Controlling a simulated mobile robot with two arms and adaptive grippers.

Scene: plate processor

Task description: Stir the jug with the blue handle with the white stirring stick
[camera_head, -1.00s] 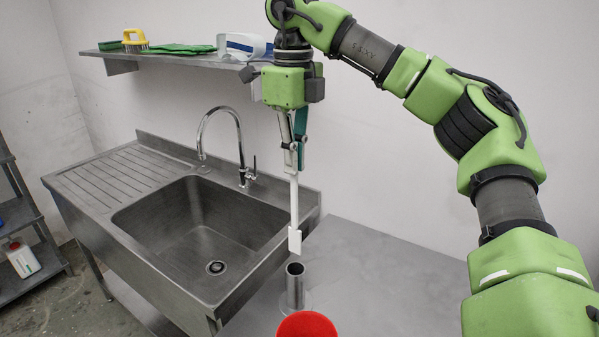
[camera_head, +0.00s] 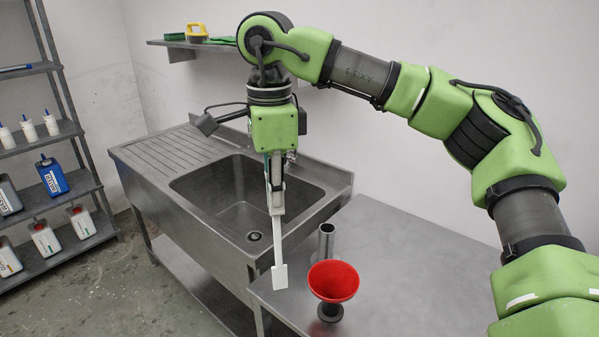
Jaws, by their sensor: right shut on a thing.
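My right gripper (camera_head: 275,199) is shut on the white stirring stick (camera_head: 280,245). The stick hangs down from the fingers, its flat paddle end lowest, in front of the sink's right front corner and the near table edge. Nothing touches the paddle that I can see. No jug with a blue handle is in view. My left gripper is not in view.
A red funnel (camera_head: 334,281) on a dark base and a metal cylinder (camera_head: 326,241) stand on the steel table (camera_head: 400,262), right of the stick. The sink (camera_head: 225,205) is behind. Shelves (camera_head: 62,190) with bottles stand left.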

